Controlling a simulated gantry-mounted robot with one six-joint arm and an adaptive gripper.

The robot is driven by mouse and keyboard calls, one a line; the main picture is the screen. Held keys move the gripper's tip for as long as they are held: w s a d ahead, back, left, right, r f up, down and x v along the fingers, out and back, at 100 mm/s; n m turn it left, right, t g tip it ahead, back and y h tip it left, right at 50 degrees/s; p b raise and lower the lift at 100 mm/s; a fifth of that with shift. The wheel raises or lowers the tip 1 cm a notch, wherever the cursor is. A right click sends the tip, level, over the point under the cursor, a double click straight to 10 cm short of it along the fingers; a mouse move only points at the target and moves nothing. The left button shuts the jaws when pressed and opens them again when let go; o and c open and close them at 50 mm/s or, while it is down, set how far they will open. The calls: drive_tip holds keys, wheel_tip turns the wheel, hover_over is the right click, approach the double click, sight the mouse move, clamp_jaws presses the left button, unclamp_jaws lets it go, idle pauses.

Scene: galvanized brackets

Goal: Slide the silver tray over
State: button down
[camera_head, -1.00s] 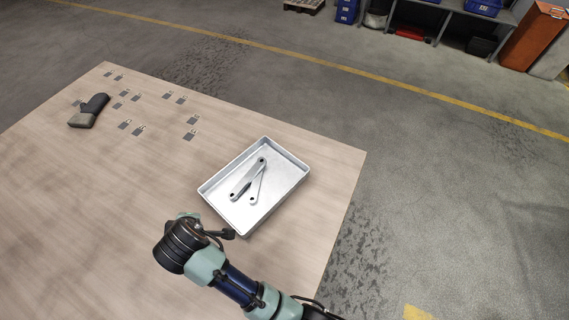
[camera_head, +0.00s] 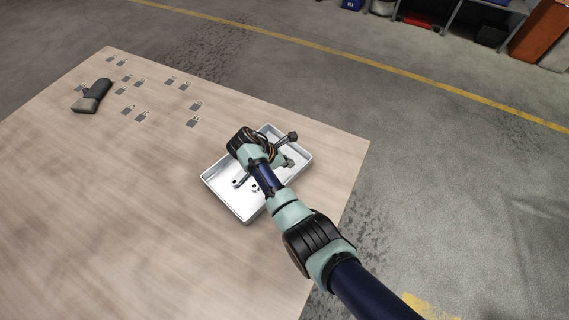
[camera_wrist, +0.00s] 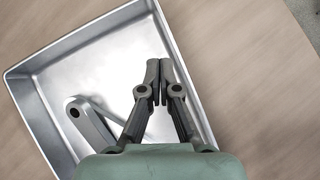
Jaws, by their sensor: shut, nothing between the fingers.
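The silver tray (camera_head: 213,194) is a shallow rectangular metal pan on the wooden table, near its right edge. Grey metal brackets with round holes lie inside; one shows in the wrist view (camera_wrist: 90,125). In the head view my arm and wrist cover the tray's middle and part of its far side. In the wrist view my gripper (camera_wrist: 158,82) is shut and empty, its fingertips showing against the tray's inside near one wall. The tray rim (camera_wrist: 85,32) is seen beyond the fingers. I cannot tell whether the fingertips touch the tray.
The wooden table (camera_head: 120,220) is bare to the left and front of the tray. Several small grey pieces (camera_head: 193,121) lie toward the back, and a dark hand-tool-like object (camera_head: 92,96) lies at the far left. The table's right edge is close to the tray.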

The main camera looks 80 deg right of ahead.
sight(311, 159)
drive_tip(key=s+d, duration=0.1)
drive_tip(key=s, duration=0.1)
drive_tip(key=s+d+b, duration=0.1)
drive_tip(key=s+d, duration=0.1)
drive_tip(key=s+d+f+b, duration=0.1)
drive_tip(key=s+d, duration=0.1)
drive_tip(key=shift+a+f, duration=0.1)
drive_tip(key=shift+f, duration=0.35)
